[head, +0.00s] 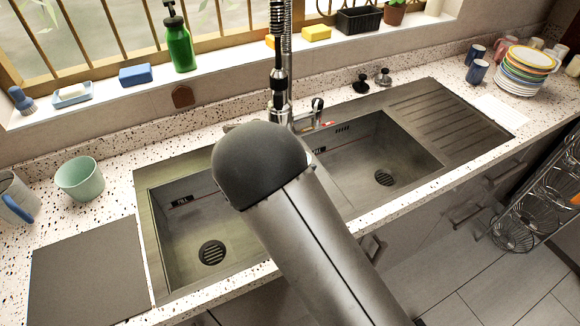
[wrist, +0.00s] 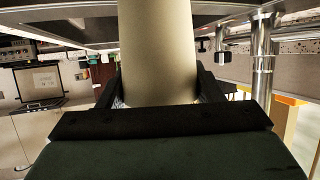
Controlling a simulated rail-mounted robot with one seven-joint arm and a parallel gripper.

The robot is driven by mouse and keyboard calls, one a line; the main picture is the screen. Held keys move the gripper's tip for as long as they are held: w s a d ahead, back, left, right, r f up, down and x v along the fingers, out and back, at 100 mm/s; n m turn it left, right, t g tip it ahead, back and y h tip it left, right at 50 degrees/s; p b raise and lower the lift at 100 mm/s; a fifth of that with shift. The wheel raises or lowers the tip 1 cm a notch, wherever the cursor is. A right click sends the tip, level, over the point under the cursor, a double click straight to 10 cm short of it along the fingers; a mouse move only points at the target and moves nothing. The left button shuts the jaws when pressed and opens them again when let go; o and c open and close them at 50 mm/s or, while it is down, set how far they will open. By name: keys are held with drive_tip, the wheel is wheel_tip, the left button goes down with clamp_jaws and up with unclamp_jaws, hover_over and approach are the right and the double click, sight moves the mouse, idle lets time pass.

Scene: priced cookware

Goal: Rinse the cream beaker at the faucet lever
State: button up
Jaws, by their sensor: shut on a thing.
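The cream beaker (wrist: 158,50) fills the upper middle of the wrist view as a plain, pale cylinder. My gripper (wrist: 157,88) is shut on it, with a dark finger on each side. The beaker's far end runs out of the picture, so its mouth and contents are hidden. In the head view my arm hides both gripper and beaker. The tall chrome faucet (head: 279,90) stands behind the sink, and a small lever-like part (head: 317,106) shows to its right. Chrome posts (wrist: 262,60), probably the faucet, show right of the beaker in the wrist view; the gap is unclear.
The sink has a left basin (head: 185,245) and a right basin (head: 405,160), with a ribbed drainboard (head: 445,115) beyond. A mint cup (head: 80,179) and a dark board (head: 90,275) lie left. A green bottle (head: 179,45) stands on the sill; stacked plates (head: 524,72) stand right.

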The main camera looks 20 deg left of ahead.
drive_tip(key=shift+s+d, duration=0.3)
drive_tip(key=shift+d, duration=0.5)
drive_tip(key=shift+s+d, duration=0.25)
drive_tip(key=shift+d, duration=0.5)
drive_tip(key=shift+s+d, duration=0.3)
drive_tip(key=shift+d, duration=0.5)
drive_tip(key=s+d+r+p, duration=0.1)
drive_tip(key=d+r+p, duration=0.1)
drive_tip(key=d+r, duration=0.2)
drive_tip(key=shift+s+d+p, duration=0.35)
idle(0.8)
